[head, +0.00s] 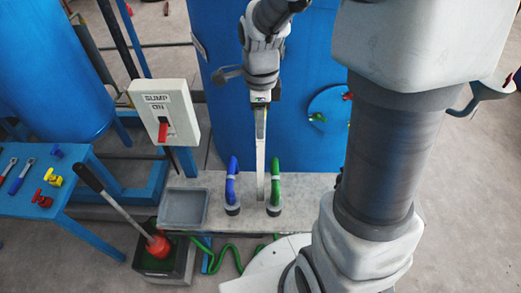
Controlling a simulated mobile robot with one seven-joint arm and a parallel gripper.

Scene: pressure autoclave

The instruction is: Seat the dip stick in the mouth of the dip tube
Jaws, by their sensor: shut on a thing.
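My gripper (260,98) is in the upper middle of the head view, pointing down and shut on the top of the dip stick (260,150). The dip stick is a long, thin, pale strip and hangs almost upright in front of the blue tank. Its lower end shows between the blue hose (231,180) and the green hose (275,185), over the grey slab. I cannot make out the dip tube's mouth, nor tell whether the stick's tip touches anything.
Both hoses end in dark collars on the grey slab (318,205). A shallow grey tray (166,207) lies at its left. A SUMP switch box (164,112) and blue tool table (80,190) are left.

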